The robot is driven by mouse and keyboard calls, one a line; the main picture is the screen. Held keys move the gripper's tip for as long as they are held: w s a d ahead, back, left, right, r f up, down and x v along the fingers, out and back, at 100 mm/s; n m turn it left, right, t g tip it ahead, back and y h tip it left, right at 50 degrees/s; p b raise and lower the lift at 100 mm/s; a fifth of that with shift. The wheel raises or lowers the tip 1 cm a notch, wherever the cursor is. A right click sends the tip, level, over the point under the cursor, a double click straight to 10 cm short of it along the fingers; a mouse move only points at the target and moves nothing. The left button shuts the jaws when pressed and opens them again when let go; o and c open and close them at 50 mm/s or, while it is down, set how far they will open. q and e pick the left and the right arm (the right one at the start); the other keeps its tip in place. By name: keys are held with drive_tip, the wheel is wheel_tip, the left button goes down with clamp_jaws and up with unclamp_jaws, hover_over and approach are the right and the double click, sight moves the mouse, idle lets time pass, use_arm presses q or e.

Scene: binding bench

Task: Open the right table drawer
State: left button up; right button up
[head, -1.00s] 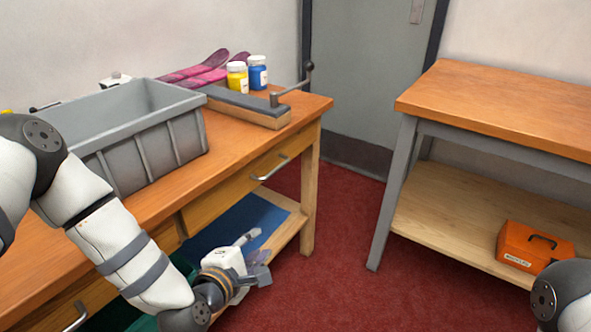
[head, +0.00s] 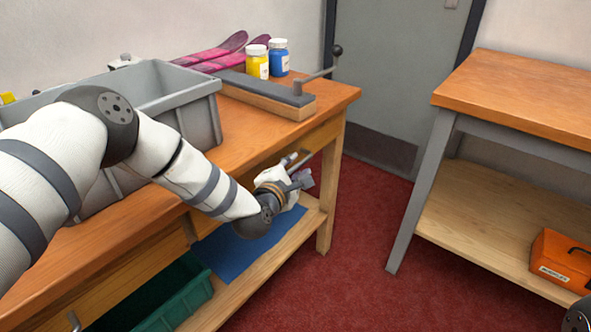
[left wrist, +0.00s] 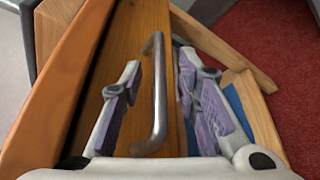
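The right table drawer (head: 325,136) is the wooden front under the right end of the left bench, and it looks shut. Its metal bar handle (left wrist: 159,100) shows clearly in the left wrist view. My left gripper (head: 301,172) is in front of this drawer in the head view and partly covers the handle. In the left wrist view my left gripper (left wrist: 158,64) is open, with its purple-padded fingers on either side of the handle. My right gripper is out of view.
A grey crate (head: 205,112), a yellow jar (head: 257,63), a blue jar (head: 279,60) and a clamp board (head: 265,98) stand on the bench. Below are a green bin (head: 185,300) and a blue sheet (head: 235,255). Red floor (head: 350,240) lies open towards the right table (head: 520,100).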

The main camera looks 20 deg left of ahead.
use_arm(q)
drive_tip(key=shift+w, duration=0.1)
drive_tip(key=shift+c, duration=0.6)
clamp_jaws()
